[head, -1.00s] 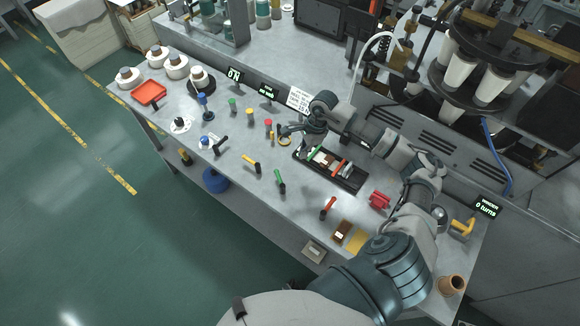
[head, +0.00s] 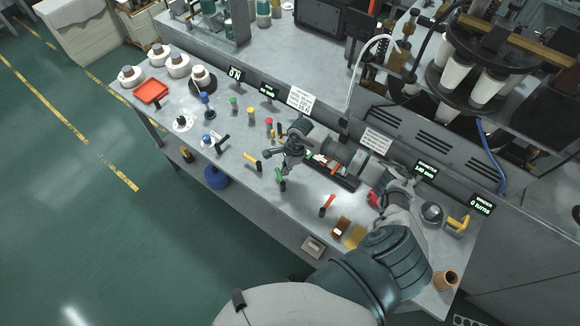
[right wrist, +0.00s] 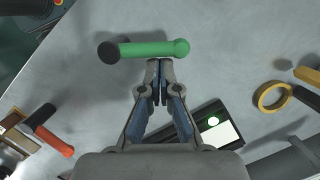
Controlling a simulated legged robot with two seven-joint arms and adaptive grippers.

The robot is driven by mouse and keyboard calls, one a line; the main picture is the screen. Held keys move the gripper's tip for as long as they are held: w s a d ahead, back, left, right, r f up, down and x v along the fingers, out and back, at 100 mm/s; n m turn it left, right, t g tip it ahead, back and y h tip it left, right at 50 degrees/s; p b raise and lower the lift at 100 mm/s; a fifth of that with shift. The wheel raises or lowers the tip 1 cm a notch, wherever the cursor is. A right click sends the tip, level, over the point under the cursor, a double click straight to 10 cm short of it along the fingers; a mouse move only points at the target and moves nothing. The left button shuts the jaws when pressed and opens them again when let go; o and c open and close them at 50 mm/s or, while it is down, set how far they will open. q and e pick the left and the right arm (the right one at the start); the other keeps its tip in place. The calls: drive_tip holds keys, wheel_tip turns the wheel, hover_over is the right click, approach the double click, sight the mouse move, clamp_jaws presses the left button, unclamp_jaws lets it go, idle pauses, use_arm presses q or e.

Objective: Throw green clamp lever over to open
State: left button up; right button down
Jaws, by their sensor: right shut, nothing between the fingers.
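The green clamp lever (head: 281,180) stands near the front edge of the bench, between a yellow and a red lever. In the right wrist view the green lever (right wrist: 150,49) lies crosswise, with a black end at left and a rounded green end at right. My right gripper (head: 286,168) is just beside and above it. In the wrist view its fingertips (right wrist: 160,66) are together and empty, at the near edge of the lever's green part. I cannot tell whether they touch it. My left gripper is not in view.
A red lever (head: 327,204) stands to the right and a yellow lever (head: 252,160) to the left. A black tray (head: 345,180) with parts lies behind, partly hidden by my arm. A yellow ring (right wrist: 271,96) shows in the wrist view. The bench's front edge is close.

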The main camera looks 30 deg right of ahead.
use_arm(q)
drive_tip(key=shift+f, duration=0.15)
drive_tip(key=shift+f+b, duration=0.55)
drive_tip(key=shift+b, duration=0.1)
use_arm(e)
drive_tip(key=shift+w+a+f+n, duration=0.1)
drive_tip(key=shift+w+n, duration=0.05)
drive_tip(key=shift+n, duration=0.25)
